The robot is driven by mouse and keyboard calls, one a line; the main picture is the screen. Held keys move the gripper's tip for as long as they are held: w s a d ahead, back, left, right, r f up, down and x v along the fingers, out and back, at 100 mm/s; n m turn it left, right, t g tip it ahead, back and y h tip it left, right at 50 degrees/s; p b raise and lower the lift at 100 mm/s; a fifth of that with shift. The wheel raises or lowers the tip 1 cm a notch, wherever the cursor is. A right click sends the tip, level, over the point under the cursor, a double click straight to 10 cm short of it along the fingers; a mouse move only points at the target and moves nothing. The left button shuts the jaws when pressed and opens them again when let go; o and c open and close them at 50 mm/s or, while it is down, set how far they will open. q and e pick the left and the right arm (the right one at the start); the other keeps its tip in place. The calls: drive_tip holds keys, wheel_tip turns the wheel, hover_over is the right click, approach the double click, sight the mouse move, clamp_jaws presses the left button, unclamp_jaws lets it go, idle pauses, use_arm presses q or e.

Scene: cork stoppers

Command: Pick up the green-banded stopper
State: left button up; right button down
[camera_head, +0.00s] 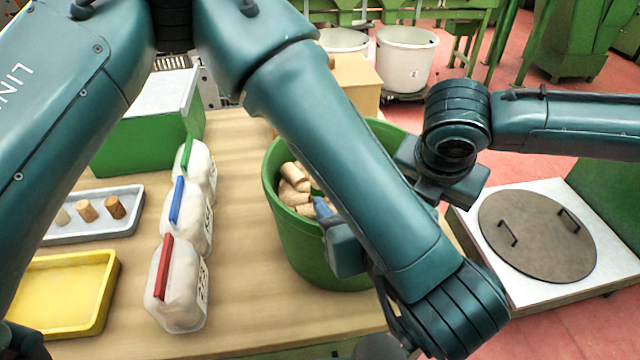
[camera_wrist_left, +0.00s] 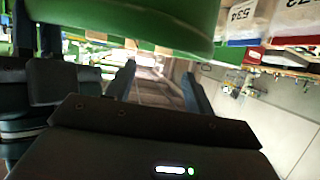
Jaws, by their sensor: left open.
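Several cork stoppers (camera_head: 293,188) lie in the green tub (camera_head: 290,237), partly hidden by my left arm. I can make out no green band on any of them. Three more stoppers, one pale (camera_head: 62,217), one tan (camera_head: 87,210) and one brown (camera_head: 115,207), stand on the light tray (camera_head: 95,233) at the left. My left gripper (camera_head: 328,218) is at the tub's front right side, largely hidden by its arm. In the left wrist view its fingers (camera_wrist_left: 158,70) are apart and empty, with the tub's green wall (camera_wrist_left: 130,20) close by. My right gripper (camera_head: 440,185) is behind the tub's right side; its fingers are unclear.
A yellow tray (camera_head: 62,295) and a green bin (camera_head: 150,142) are further left. A round lid (camera_head: 535,235) lies on a white surface at right. Bare table lies between jugs and tub.

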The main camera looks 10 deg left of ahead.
use_arm(q)
drive_tip(key=x, duration=0.3)
drive_tip(key=shift+a, duration=0.1)
drive_tip(key=x, duration=0.4)
drive_tip(key=shift+a, duration=0.3)
drive_tip(key=shift+w+a+f, duration=0.25)
drive_tip(key=shift+w, duration=0.25)
drive_tip(key=shift+c, duration=0.4)
drive_tip(key=c, duration=0.9)
drive_tip(key=shift+c, duration=0.2)
wheel_tip(320, 180, up, 10)
use_arm(e)
drive_tip(key=c, duration=1.5)
unclamp_jaws()
